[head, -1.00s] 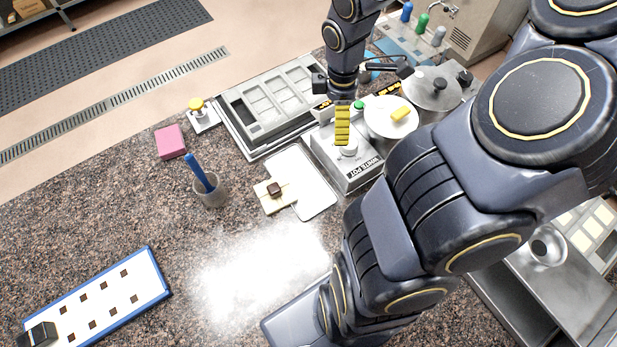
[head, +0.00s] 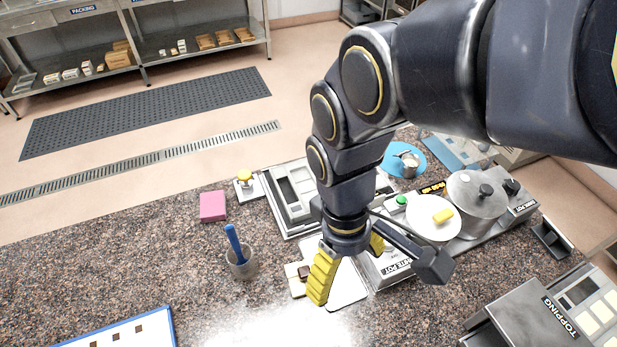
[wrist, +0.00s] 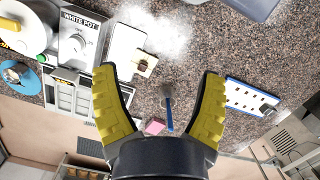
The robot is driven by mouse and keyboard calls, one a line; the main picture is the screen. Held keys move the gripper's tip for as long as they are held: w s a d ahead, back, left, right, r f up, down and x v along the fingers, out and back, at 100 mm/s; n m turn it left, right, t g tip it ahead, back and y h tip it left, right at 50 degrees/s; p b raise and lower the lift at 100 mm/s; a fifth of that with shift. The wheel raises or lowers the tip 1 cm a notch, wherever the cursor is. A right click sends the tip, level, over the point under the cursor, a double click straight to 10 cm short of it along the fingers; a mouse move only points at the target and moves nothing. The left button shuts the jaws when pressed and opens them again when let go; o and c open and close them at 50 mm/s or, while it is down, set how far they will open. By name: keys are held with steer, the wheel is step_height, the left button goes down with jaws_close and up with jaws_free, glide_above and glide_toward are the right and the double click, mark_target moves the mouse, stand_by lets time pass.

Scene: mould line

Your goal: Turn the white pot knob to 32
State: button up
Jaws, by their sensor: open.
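The white pot control box (head: 392,272) stands right of centre in the head view, partly behind my gripper. It also shows at the upper left of the wrist view, with its "WHITE POT" label (wrist: 81,21) and grey-white knob (wrist: 75,45). The knob's setting is too small to read, and I cannot make out the knob in the head view. The white pot (head: 428,228) has a pale round top with a yellow piece on it. My gripper (head: 347,274) is open and empty, its yellow fingers (wrist: 158,78) spread wide, apart from the knob.
A steel pot (head: 474,212) stands right of the white pot. A white board (head: 379,299) lies below.

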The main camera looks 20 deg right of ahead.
steer(key=shift+s+a+r+m, duration=0.25)
steer(key=shift+s+a+m, duration=0.45)
steer(key=shift+s, duration=0.25)
steer(key=shift+s+a+r+m, duration=0.2)
steer(key=shift+s+a+m, duration=0.25)
steer(key=shift+s+m, duration=0.15)
steer(key=shift+s+a+r+m, duration=0.15)
steer(key=shift+s+a+m, duration=0.3)
steer(key=shift+s+m, duration=0.1)
